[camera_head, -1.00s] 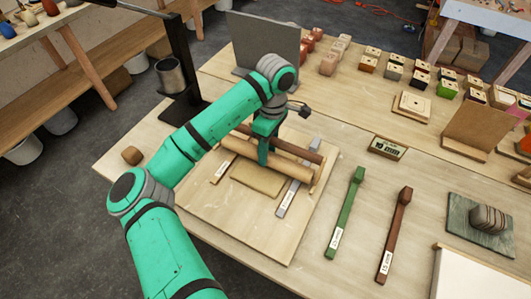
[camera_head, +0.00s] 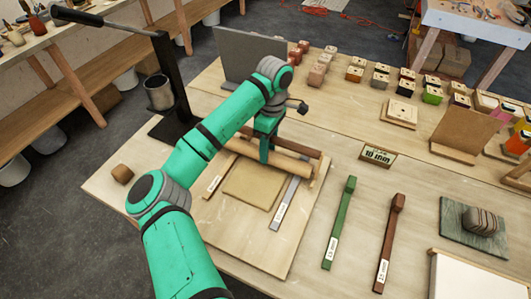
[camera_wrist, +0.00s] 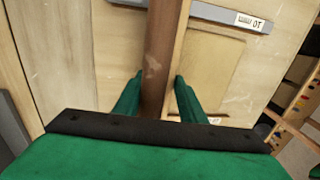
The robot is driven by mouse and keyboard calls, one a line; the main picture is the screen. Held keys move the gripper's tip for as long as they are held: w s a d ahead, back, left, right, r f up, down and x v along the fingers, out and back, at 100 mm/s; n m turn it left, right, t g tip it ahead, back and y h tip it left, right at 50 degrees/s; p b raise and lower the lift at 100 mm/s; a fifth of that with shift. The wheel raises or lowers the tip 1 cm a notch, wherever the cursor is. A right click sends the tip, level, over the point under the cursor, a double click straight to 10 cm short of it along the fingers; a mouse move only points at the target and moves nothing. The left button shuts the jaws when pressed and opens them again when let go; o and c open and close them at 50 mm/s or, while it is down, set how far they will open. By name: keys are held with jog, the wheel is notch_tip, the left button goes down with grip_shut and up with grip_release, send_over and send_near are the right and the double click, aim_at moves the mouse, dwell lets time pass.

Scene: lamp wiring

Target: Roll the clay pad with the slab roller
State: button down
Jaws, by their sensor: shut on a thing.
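The slab roller is a pale wooden cylinder (camera_head: 292,167) with a darker brown bar (camera_head: 303,149) along its far side. My gripper (camera_head: 264,158) is shut on the brown bar, whose length shows between the fingers (camera_wrist: 160,100) in the wrist view. The tan clay pad (camera_head: 254,186) lies flat on a wooden board, just on the near side of the roller. The pad also shows right of the bar in the wrist view (camera_wrist: 215,70). My gripper hides part of the roller, so contact with the pad's far edge is unclear.
A grey labelled strip (camera_head: 287,203) and a wooden strip (camera_head: 214,182) flank the pad on the board (camera_head: 225,225). Green (camera_head: 341,222) and brown (camera_head: 390,243) sticks lie to the right. A "10 mm" sign (camera_head: 377,155) stands behind them. A black post (camera_head: 178,85) rises at left.

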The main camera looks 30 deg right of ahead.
dwell(0.4)
jog(key=shift+s+a+f, duration=0.15)
jog(key=shift+s+a, duration=0.95)
jog(key=shift+a, duration=0.3)
jog(key=shift+s+a+f, duration=0.1)
jog(key=shift+s+a, duration=1)
jog(key=shift+a, duration=0.25)
jog(key=shift+s+a+r, duration=0.1)
jog(key=shift+s+a, duration=0.55)
jog(key=shift+a, duration=0.25)
jog(key=shift+s+a, duration=0.65)
jog(key=shift+a, duration=0.2)
jog(key=shift+s+a+f, duration=0.2)
jog(key=shift+s+a, duration=0.65)
jog(key=shift+a, duration=0.1)
jog(key=shift+w+d+r, duration=0.1)
jog(key=shift+w+d, duration=0.65)
jog(key=shift+d, duration=0.25)
jog(key=shift+w+d+r, duration=0.1)
jog(key=shift+w+d, duration=0.7)
jog(key=shift+d, duration=0.2)
jog(key=shift+w+d+r, duration=0.1)
jog(key=shift+w+d, duration=0.65)
jog(key=shift+d, duration=0.25)
jog(key=shift+w+d+f, duration=0.15)
jog(key=shift+w+d, duration=0.9)
jog(key=shift+d, duration=0.25)
jog(key=shift+w+d+f, duration=0.15)
jog(key=shift+w+d, duration=0.85)
jog(key=shift+d, duration=0.3)
